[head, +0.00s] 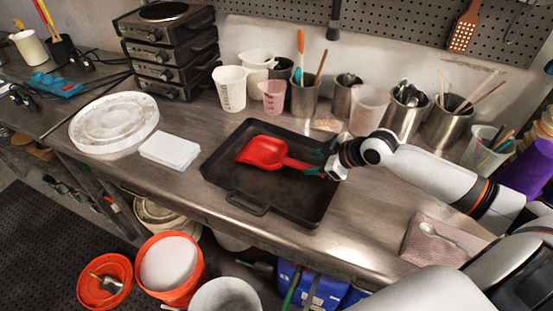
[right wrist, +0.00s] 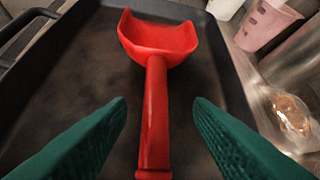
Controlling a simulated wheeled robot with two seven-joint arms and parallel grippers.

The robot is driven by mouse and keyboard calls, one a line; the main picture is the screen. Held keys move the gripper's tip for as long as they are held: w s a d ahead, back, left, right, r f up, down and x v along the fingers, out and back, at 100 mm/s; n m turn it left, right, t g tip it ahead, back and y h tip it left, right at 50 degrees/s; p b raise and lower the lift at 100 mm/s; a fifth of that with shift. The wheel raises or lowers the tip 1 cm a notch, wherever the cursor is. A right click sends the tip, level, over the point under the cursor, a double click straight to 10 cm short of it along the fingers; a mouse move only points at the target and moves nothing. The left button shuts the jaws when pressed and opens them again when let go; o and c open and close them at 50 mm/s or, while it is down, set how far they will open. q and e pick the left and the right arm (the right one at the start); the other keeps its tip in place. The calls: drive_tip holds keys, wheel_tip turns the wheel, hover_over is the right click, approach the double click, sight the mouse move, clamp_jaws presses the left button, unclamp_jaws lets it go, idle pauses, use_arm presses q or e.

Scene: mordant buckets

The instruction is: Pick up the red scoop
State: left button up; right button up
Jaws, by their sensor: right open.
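The red scoop (head: 263,152) lies in a black tray (head: 250,196) on the metal counter, its bowl to the left and its handle toward my right gripper. My right gripper (head: 318,164) is at the tray's right side, by the handle end. In the right wrist view the green fingers of the right gripper (right wrist: 160,122) are open, one on each side of the red scoop's handle (right wrist: 154,110), with gaps on both sides. The bowl lies beyond the fingertips. My left gripper is not in view.
White cloths (head: 170,150) and a round white lid (head: 113,122) lie left of the tray. Cups and metal canisters (head: 304,98) with utensils stand behind it. A pink measuring cup (right wrist: 268,24) and a clear bag (right wrist: 292,112) are beside the tray's right edge in the wrist view.

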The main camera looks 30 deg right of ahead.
sight(306, 165)
drive_tip(key=shift+p+x, duration=0.7)
drive_tip(key=shift+x, duration=2.05)
drive_tip(key=shift+s+a, duration=0.15)
drive_tip(key=shift+a, duration=0.05)
clamp_jaws()
